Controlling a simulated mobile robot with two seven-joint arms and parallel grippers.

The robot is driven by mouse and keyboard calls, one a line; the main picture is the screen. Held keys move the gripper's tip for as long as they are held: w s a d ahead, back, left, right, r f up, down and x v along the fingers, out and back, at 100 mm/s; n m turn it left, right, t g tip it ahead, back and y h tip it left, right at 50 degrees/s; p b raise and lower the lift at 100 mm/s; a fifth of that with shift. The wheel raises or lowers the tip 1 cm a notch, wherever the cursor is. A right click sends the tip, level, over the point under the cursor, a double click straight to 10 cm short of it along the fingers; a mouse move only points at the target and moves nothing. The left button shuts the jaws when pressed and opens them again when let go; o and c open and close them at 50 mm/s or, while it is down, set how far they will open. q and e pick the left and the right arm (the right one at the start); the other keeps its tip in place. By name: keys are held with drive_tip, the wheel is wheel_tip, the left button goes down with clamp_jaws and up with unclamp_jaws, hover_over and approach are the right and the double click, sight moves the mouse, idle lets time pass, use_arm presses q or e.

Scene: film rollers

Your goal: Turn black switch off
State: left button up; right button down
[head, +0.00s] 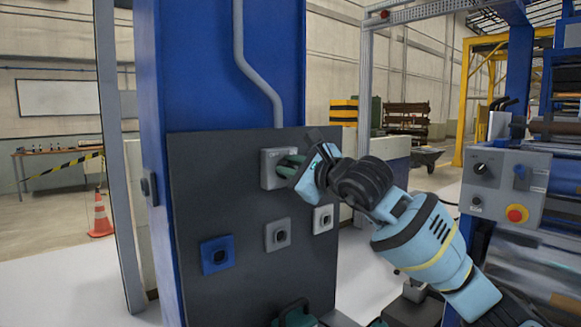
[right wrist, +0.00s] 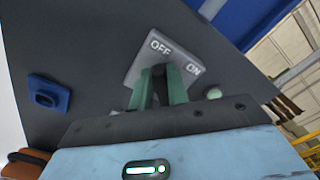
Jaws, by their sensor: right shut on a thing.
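The black switch (right wrist: 158,72) is on a grey switch box (head: 267,172) on the dark panel. In the right wrist view the box (right wrist: 138,66) shows the labels OFF and ON. My right gripper (head: 287,165) reaches the box from the right. Its green fingers (right wrist: 163,88) are shut on the black switch, right in front of the box. The fingers hide most of the switch, so I cannot tell which label it points to. A dark teal part at the bottom edge of the head view looks like my left gripper (head: 297,315); its jaws are not clear.
The dark panel (head: 215,205) is on a blue column (head: 190,70). Below the box are a blue socket (head: 217,255), a grey socket (head: 278,235) and a light switch plate (head: 323,219). A machine with a control box (head: 503,185) stands at the right.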

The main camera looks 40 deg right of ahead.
drive_tip(key=c, duration=1.4)
unclamp_jaws()
drive_tip(key=shift+o, duration=0.2)
drive_tip(key=shift+s, duration=0.1)
